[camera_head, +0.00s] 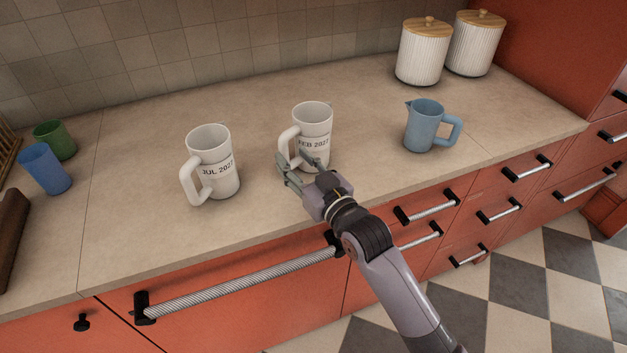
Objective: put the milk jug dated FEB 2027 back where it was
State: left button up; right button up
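The milk jug dated FEB 2027 (314,121) is white and upright near the middle of the counter, its handle (284,146) toward the left. My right gripper (300,168) is at the jug's lower front, by the low end of the handle. Its fingers look apart, one on each side of the handle's lower part; I cannot tell whether they touch it. The gripper hides the jug's base, so contact with the counter is unclear. A similar white jug dated JUL 2027 (217,153) stands to the left. My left gripper is not in view.
A blue jug (421,127) stands to the right on the counter (255,220). Two ribbed canisters (421,56) (474,47) with wooden lids stand at the back right. Blue (45,168) and green (54,140) cups are at the far left. The counter between the jugs is clear.

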jog(key=v, duration=0.8)
jog(key=shift+b, duration=0.45)
jog(key=shift+d, duration=0.1)
jog(key=s+d+f+m+g+h, duration=0.1)
jog(key=s+d+f+g+h, duration=0.1)
jog(key=s+d+f+g, duration=0.3)
jog(key=s+d+f+m+h, duration=0.1)
jog(key=s+d+f+h, duration=0.15)
jog(key=f, duration=0.55)
jog(key=s+d+f+m+g+h, duration=0.15)
jog(key=s+d+f+g, duration=0.25)
jog(key=s, duration=0.5)
jog(key=s+d+f+m+g+h, duration=0.1)
jog(key=s+d+f+g+h, duration=0.3)
jog(key=s, duration=0.6)
notch_tip(320, 180, down, 28)
jog(key=s+y, duration=0.1)
jog(key=s+d+f+g, duration=0.1)
jog(key=s+f, duration=0.6)
jog(key=s, duration=0.1)
jog(key=s+d+f, duration=0.2)
jog(key=s+f, duration=0.5)
jog(key=s, duration=0.1)
jog(key=shift+s+d+f+n+g, duration=0.15)
jog(key=shift+d+n+g, duration=0.15)
jog(key=shift+n+g, duration=0.15)
